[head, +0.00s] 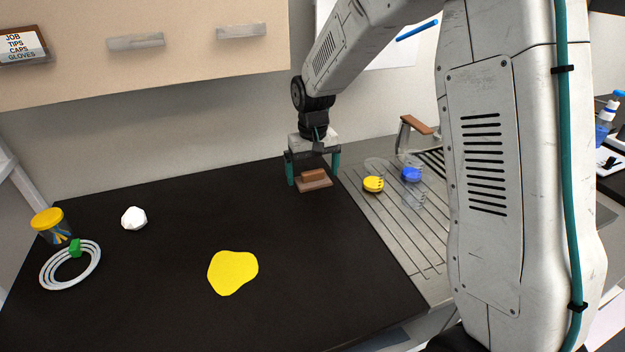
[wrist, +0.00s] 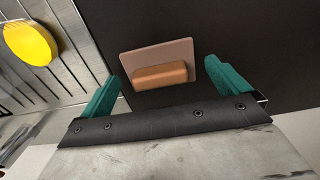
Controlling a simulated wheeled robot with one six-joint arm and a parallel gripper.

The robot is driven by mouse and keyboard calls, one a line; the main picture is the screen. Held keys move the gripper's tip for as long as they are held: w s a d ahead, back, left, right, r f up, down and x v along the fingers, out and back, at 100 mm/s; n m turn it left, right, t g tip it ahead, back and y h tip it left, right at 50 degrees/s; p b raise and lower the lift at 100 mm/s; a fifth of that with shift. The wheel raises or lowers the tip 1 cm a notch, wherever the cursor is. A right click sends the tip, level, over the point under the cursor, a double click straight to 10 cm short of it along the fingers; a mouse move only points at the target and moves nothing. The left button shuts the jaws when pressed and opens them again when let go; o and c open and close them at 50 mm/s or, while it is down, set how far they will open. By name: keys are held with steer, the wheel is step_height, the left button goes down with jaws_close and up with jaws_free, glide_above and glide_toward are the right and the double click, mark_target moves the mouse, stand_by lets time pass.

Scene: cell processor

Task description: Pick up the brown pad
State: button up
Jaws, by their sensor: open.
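The brown pad (head: 314,184) lies on the black counter near its back right edge. It has a flat pinkish-brown base and a raised orange-brown block on top. In the wrist view, the pad (wrist: 160,76) sits ahead of my gripper (wrist: 163,88), roughly between the two green fingers. In the head view, my gripper (head: 314,172) points down over the pad with one finger on each side. It is open and holds nothing. I cannot tell exactly how high the fingertips are above the counter.
A yellow lidded piece (head: 373,185) and a blue one (head: 411,174) stand on the metal drainboard (head: 400,225) to the right. A cabinet hangs above.

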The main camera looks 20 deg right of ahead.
steer(key=shift+f, duration=0.4)
steer(key=c, duration=0.9)
steer(key=shift+r, duration=0.1)
step_height(320, 180, up, 4)
steer(key=shift+f, duration=0.25)
steer(key=s+d, duration=0.1)
steer(key=s, duration=0.4)
steer(key=s+d+r, duration=0.1)
steer(key=s, duration=0.4)
steer(key=s+d, duration=0.1)
steer(key=s, duration=0.4)
steer(key=shift+s+r, duration=0.2)
steer(key=shift+s, duration=0.2)
steer(key=o, duration=0.4)
steer(key=c, duration=0.8)
